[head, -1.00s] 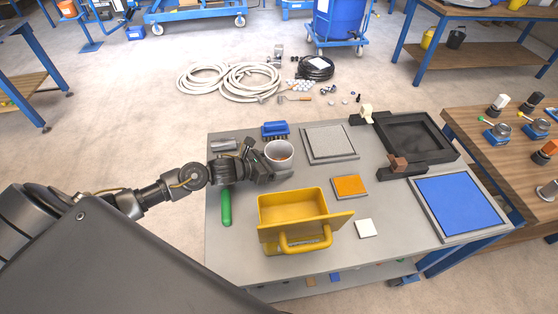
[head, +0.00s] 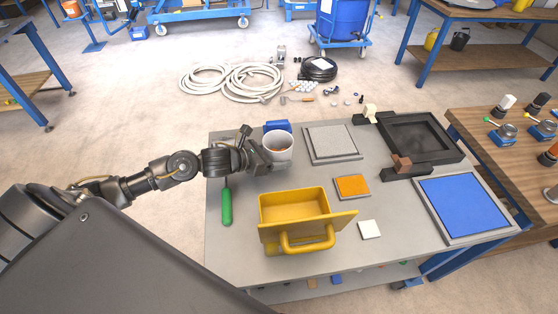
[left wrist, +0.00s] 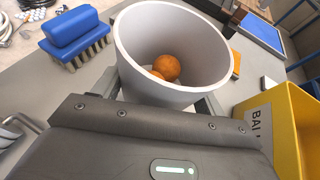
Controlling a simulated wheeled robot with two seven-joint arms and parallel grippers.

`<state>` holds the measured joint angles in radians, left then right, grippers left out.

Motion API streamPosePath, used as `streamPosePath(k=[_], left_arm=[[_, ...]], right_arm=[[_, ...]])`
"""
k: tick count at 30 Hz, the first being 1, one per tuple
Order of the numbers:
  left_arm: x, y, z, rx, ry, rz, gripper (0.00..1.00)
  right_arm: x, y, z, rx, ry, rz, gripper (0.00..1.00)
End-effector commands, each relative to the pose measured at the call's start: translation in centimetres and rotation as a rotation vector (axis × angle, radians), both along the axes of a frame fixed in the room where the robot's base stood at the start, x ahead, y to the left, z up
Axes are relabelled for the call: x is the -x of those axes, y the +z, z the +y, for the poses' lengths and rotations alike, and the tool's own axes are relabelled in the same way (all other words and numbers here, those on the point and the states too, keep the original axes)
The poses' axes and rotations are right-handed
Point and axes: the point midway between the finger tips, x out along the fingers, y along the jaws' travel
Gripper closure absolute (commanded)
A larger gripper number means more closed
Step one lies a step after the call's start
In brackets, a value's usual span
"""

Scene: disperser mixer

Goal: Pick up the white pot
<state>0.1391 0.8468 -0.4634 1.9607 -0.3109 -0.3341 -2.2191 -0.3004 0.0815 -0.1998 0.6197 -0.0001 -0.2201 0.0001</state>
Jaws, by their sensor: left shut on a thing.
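The white pot (head: 279,150) is upright in my left gripper (head: 266,163), which is shut on its side at the left of the grey table. The pot appears raised a little above the tabletop. In the left wrist view, the pot (left wrist: 135,62) fills the upper middle, with orange round things inside it. The gripper's dark body hides the pot's lower near side there. My right gripper is not in view.
A blue brush (head: 278,125) lies just behind the pot. A yellow box (head: 293,208) with a handle and a green-handled tool (head: 227,206) are in front. An orange-topped block (head: 352,186), a grey slab (head: 332,143) and a blue panel (head: 460,204) lie to the right.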

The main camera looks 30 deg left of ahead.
Motion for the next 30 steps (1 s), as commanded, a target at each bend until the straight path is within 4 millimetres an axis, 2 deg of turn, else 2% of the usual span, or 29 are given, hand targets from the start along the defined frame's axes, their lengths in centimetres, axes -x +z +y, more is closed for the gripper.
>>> streamPosePath(k=[7, 13, 18, 30], left_arm=[[3.6, 4.3, 1.3, -0.006, -0.003, -0.004, 0.51], [8.1, 6.0, 2.7, -0.007, -0.005, 0.004, 0.51], [10.2, 7.2, 3.5, -0.004, -0.004, 0.004, 0.51], [11.8, 8.4, 4.2, -0.001, 0.001, -0.001, 0.51]], right_arm=[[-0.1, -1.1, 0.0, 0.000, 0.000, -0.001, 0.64], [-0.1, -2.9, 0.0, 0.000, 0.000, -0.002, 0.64], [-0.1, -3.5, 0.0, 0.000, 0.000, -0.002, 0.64], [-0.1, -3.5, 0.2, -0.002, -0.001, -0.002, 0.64]])
